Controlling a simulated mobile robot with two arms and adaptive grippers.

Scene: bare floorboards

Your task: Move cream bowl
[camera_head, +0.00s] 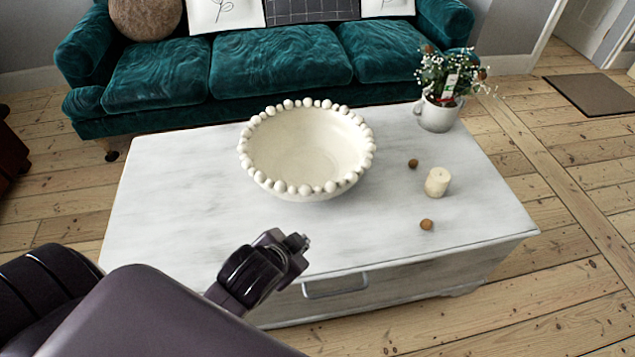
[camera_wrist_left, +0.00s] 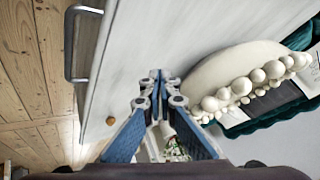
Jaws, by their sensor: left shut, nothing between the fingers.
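The cream bowl (camera_head: 303,152), with a rim of round beads, sits upright on the white table (camera_head: 180,190), left of the table's right-hand items. In the left wrist view the bowl (camera_wrist_left: 215,72) is at the right, tilted by the camera angle. My left gripper (camera_head: 298,243) is near the table's front edge, in front of the bowl and apart from it. In the left wrist view its fingertips (camera_wrist_left: 158,76) are together with nothing between them. My right gripper is not in view.
On the table's right stand a candle (camera_head: 437,182), two small brown balls (camera_head: 426,224) (camera_head: 413,163) and a potted plant (camera_head: 438,112). A teal sofa (camera_head: 280,62) stands behind. A handle (camera_head: 335,287) is on the table's front. The table's left part is clear.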

